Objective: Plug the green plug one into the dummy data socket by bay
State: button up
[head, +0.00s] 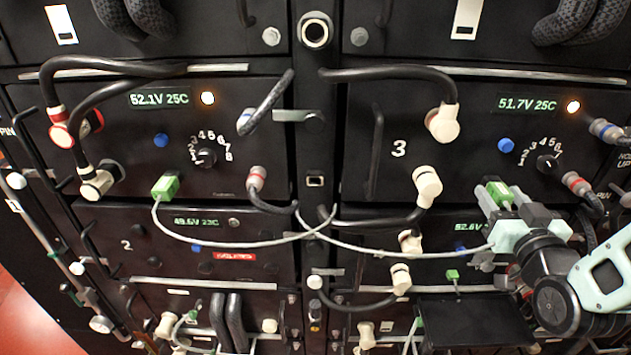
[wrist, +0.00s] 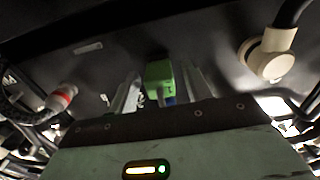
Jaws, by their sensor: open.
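A green plug (head: 503,196) sits at the front of the upper right module, with a pale thin cable hanging from it. My gripper (head: 499,194) is around it, fingers open on either side. In the wrist view the green plug (wrist: 158,76) shows between the two fingers (wrist: 160,92), with a gap visible at the sides. A second green plug (head: 165,187) sits in the upper left module, also with a pale cable. Which is plug one cannot be told. A small pale-rimmed socket (head: 315,181) is on the centre column; no label on it is readable.
The two pale cables cross below the centre socket. Thick black cables with cream connectors (head: 427,185) stand out from the modules. A round cream connector (wrist: 270,58) is right of my gripper in the wrist view, a red-ringed connector (wrist: 62,97) left. A black shelf (head: 470,325) juts out below.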

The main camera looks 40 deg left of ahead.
grip_shut()
jog(key=shift+b+v, duration=0.75)
jog(key=shift+v, duration=0.85)
dwell(0.3)
jog(key=shift+b+v, duration=0.85)
jog(key=shift+v, duration=1.6)
jog(key=shift+r, duration=0.15)
